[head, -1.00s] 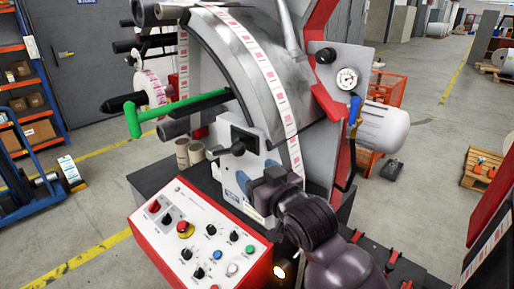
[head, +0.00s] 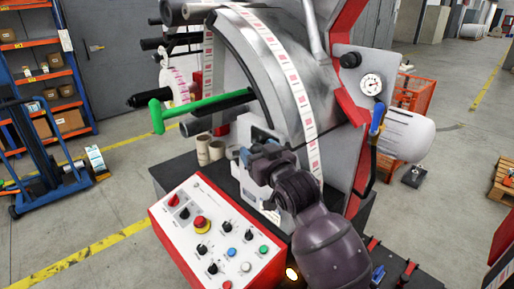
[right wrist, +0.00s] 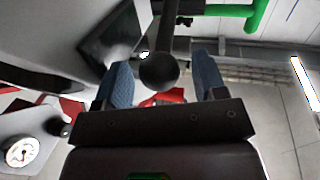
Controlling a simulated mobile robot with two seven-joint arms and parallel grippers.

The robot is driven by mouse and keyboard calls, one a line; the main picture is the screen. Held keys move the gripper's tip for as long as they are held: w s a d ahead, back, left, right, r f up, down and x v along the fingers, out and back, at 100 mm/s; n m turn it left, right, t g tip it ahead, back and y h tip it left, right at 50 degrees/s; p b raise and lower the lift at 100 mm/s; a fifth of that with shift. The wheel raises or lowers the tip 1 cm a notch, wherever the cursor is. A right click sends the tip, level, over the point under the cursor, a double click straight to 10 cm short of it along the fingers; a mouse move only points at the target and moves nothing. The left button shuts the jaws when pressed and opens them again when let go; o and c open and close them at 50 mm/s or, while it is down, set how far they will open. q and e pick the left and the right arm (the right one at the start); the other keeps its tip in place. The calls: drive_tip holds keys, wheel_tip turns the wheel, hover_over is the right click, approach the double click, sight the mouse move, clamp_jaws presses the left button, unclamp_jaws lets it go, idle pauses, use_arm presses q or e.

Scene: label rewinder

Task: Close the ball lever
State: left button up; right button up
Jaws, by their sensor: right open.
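The ball lever shows in the right wrist view as a dark ball knob (right wrist: 159,72) on a dark rod that runs up out of the picture. My right gripper (right wrist: 163,68) is open, with one blue finger on each side of the ball and visible gaps between. In the head view my right gripper (head: 251,155) is at the white block on the machine front, behind the control panel, and hides most of the lever there. My left gripper is not in view.
A red-edged control panel (head: 218,232) with several buttons stands in front, left of my right arm. A green handle (head: 200,106) sticks out left. A gauge (head: 371,84) and a blue-handled valve (head: 377,120) are on the right. The label web (head: 296,85) runs down close by.

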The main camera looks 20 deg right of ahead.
drive_tip(key=shift+w, duration=0.55)
clamp_jaws()
drive_tip(key=shift+f, duration=0.15)
